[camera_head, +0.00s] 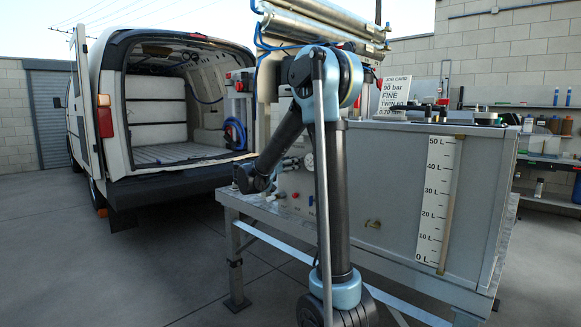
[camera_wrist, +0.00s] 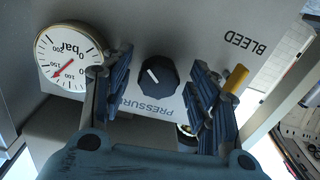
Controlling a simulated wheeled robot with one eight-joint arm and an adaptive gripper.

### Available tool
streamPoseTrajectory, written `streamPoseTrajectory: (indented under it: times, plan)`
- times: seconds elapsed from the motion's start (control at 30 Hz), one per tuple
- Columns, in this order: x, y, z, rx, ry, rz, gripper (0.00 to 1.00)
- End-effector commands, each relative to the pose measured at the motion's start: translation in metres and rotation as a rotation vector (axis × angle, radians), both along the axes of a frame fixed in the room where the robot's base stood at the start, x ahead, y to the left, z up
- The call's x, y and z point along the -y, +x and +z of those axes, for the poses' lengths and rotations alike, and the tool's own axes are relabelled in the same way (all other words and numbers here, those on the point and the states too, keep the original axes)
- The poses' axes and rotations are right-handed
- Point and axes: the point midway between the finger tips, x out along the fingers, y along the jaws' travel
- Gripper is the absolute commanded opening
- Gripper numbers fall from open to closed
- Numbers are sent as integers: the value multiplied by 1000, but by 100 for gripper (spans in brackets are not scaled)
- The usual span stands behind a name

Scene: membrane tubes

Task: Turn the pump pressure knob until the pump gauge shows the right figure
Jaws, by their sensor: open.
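The pressure knob (camera_wrist: 158,77) is black and ribbed, with a white pointer line, on a grey panel marked PRESSURE upside down in the wrist view. My gripper (camera_wrist: 158,70) is open, with one finger on each side of the knob. Gaps show between the knob and both fingers. The pump gauge (camera_wrist: 72,52) is a round white dial in a brass rim, upside down, its red needle pointing lower left in the picture among the printed figures. I cannot read it exactly. In the head view my arm hides the knob.
A yellow lever (camera_wrist: 236,78) sits beside the right finger, below the BLEED label (camera_wrist: 245,42). The grey tank (camera_head: 385,190) with a litre scale stands on a metal bench (camera_head: 262,208). A white van (camera_head: 165,110) stands open at the left. Open floor lies between.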

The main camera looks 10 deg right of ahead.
Motion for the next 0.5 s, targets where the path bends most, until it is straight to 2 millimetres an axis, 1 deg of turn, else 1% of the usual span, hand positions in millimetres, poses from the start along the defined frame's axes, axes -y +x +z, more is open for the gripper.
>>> streamPoseTrajectory:
  times: [0.03,0.07,0.1,0.17,0.2,0.5]
  plan:
    - [0,0,0,0,0,0,50]
    - [0,0,0,0,0,0,43]
    - [0,0,0,0,0,0,34]
    - [0,0,0,0,0,0,20]
    - [0,0,0,0,0,0,11]
    - [-1,0,0,-11,-8,2,10]
